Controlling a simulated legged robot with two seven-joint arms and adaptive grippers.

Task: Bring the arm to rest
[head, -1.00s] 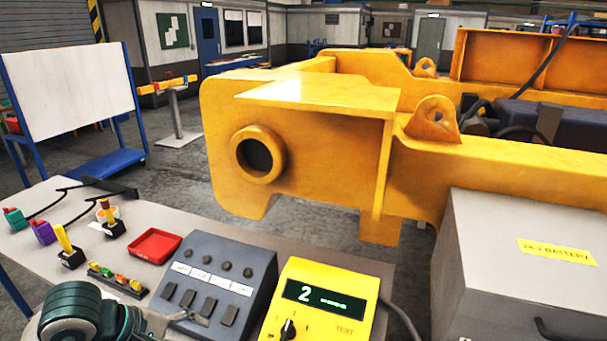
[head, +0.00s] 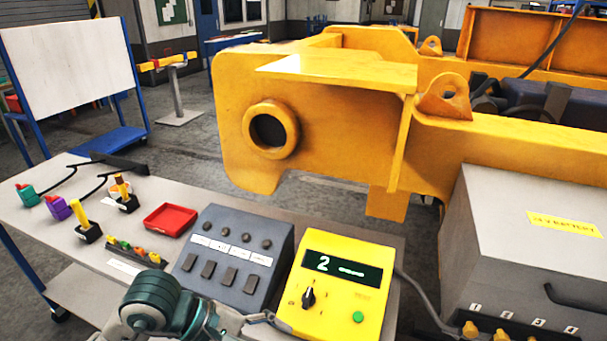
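My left arm (head: 152,302) comes in at the bottom of the head view, over the near edge of the workbench (head: 30,262). My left gripper (head: 268,320) is partly in view, low in front of the grey switch box and beside the yellow tester (head: 335,290). Its fingers are small and partly cut off by the frame, so I cannot tell whether they are open or shut. My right arm and gripper are not in view. The tester's display reads 2, with a black knob and a green button below it.
The grey switch box (head: 232,258) and red tray (head: 170,218) stand on the bench, with several coloured connectors (head: 80,220) to the left. The grey battery box (head: 530,230) stands at right. A large yellow casting (head: 330,110) fills the space behind.

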